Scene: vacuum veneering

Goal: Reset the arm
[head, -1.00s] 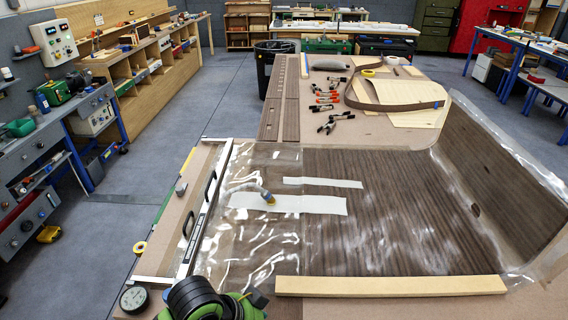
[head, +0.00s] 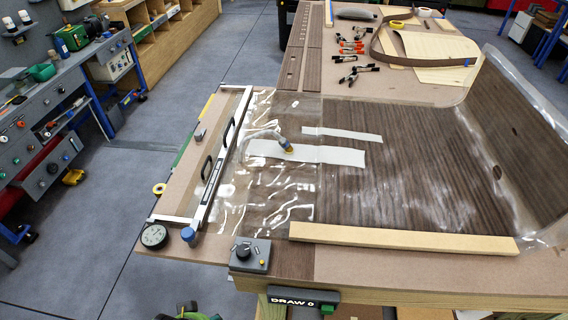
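Neither gripper can be made out in the head view. Only a small black and green piece shows at the bottom edge, left of centre, cut off by the frame; I cannot tell whether it belongs to my arm. The workbench (head: 420,287) in front of me carries a dark wood veneer panel (head: 410,190) under clear film (head: 262,195). A hose fitting (head: 286,146) sits on a white strip (head: 330,154) on the film. No arm is over the bench.
A pale wooden bar (head: 400,238) lies along the front of the panel. A control box (head: 250,254), a gauge (head: 153,236) and a blue knob (head: 188,234) are at the front left. Several clamps (head: 351,47) lie at the back.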

